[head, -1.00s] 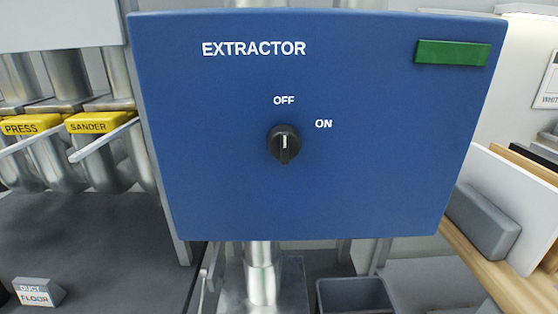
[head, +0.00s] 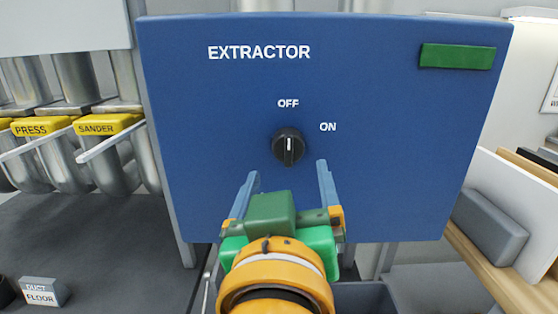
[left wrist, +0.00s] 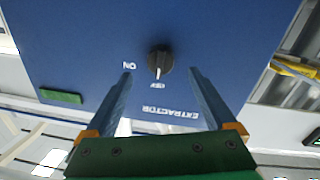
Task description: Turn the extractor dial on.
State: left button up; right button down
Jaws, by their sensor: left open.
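The extractor dial (head: 288,147) is a round black knob on the blue extractor panel (head: 400,150). Its white mark points straight up, at the OFF label (head: 288,103). The ON label (head: 328,127) is up and to the right of the knob. My left gripper (head: 289,175) is open and empty, its two blue fingers spread below and in front of the dial. In the left wrist view the dial (left wrist: 160,62) appears upside down, just beyond the fingertips and between their lines. The fingers do not appear to touch it. My right gripper is not in view.
A green rectangle (head: 457,56) is at the panel's top right. Yellow PRESS (head: 42,127) and SANDER (head: 107,124) handles with metal ducts stand at the left. A wooden shelf (head: 500,275) with a grey block (head: 489,228) is at the right. The panel front around the dial is clear.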

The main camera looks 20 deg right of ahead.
aim_at(287, 155)
pick_arm(q)
jog(key=p+x, duration=0.2)
jog(key=x, duration=0.5)
jog(key=shift+a+r+p, duration=0.15)
jog(key=shift+p, duration=0.2)
jog(key=shift+w, duration=0.15)
jog(key=c, duration=1.4)
jog(key=shift+o, duration=0.2)
